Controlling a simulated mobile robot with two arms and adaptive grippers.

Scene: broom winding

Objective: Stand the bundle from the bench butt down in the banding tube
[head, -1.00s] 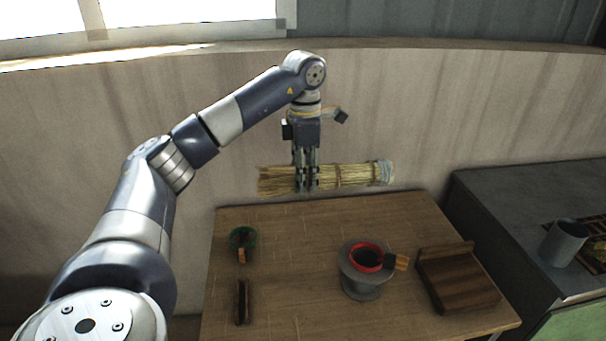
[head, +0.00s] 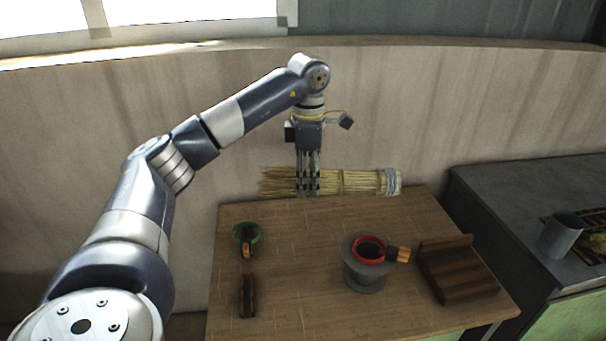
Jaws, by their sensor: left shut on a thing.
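A straw bundle (head: 355,182) hangs roughly level above the back edge of the wooden bench (head: 305,235). Its loose tips point left and its banded, pale grey-wrapped end points right. My left gripper (head: 307,188) points down and is shut on the bundle left of its middle. A grey flanged tube (head: 365,275) with a red ring around its mouth stands upright on the bench, below and to the right of the gripper. It looks like the banding tube; its inside is dark. My right gripper is not in view.
A small green-rimmed cup (head: 246,236) and a dark narrow block (head: 247,296) are at the bench's left. A wooden-handled piece (head: 397,254) sits at the tube's rim. A dark wooden rack (head: 458,270) is right of it. A grey cup (head: 561,236) stands on the right counter.

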